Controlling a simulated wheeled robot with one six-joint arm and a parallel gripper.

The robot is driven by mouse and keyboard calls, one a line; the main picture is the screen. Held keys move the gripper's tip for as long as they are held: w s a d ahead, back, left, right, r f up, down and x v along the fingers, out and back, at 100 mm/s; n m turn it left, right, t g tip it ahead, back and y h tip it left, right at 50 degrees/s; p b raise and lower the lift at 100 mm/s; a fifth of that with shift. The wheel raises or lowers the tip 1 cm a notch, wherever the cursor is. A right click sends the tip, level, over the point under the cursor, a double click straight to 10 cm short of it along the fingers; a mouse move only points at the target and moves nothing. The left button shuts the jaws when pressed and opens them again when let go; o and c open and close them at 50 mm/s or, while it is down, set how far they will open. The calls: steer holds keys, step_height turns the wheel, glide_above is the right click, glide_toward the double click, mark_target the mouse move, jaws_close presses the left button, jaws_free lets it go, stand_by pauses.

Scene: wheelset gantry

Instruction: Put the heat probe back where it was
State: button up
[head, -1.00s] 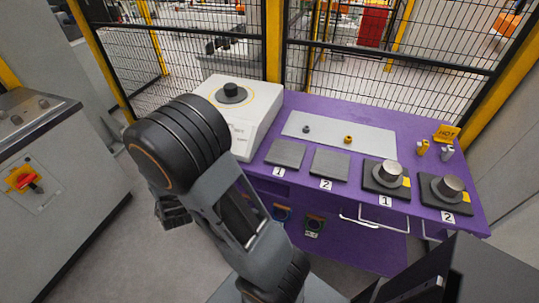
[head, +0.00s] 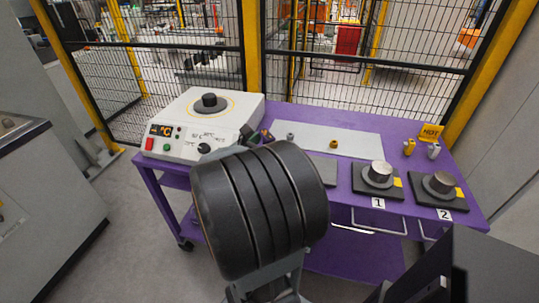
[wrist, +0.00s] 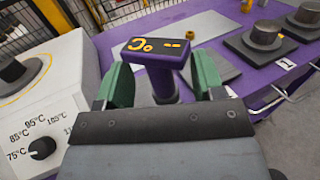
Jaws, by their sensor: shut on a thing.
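The heat probe (wrist: 155,52), a purple handle with a black face and orange display marks, stands between the green finger pads of my gripper (wrist: 163,82) in the wrist view. My gripper is shut on it. In the head view, a small purple and dark bit of the probe (head: 266,136) shows above my arm, which hides most of the gripper. The probe is over the left part of the purple table (head: 440,160), beside the white heater. Its lower end is hidden. I cannot tell whether it touches anything.
The white heater (head: 175,115) with dial and display stands on the table's left end. A dark pad (head: 322,170), a light grey plate (head: 350,140) and two metal cylinders on black bases (head: 380,175) are to the right. Mesh fencing closes the back.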

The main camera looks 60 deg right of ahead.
steer(key=shift+w+d+r+p, duration=0.15)
steer(key=shift+d+r+p, duration=0.25)
steer(key=shift+p, duration=0.55)
steer(key=p, duration=0.3)
steer(key=shift+w+d+f+p, duration=0.2)
steer(key=shift+d+f+p, duration=0.1)
steer(key=shift+d, duration=0.05)
steer(key=w+d+f, duration=0.1)
steer(key=d+f, duration=0.2)
steer(key=w+d+f, duration=0.2)
steer(key=d+f, duration=0.1)
steer(key=w+d+f+b, duration=0.1)
steer(key=w+d+f, duration=0.1)
steer(key=d+f, duration=0.1)
steer(key=shift+d+f, duration=0.1)
steer(key=shift+d, duration=0.4)
steer(key=f, duration=0.3)
steer(key=shift+w+d+f, duration=0.15)
steer(key=shift+w+d, duration=0.05)
steer(key=shift+d, duration=0.05)
steer(key=shift+f, duration=0.25)
steer(key=shift+f+b, duration=0.65)
steer(key=shift+b, duration=0.05)
steer(key=o, duration=1)
steer(key=shift+s, duration=0.1)
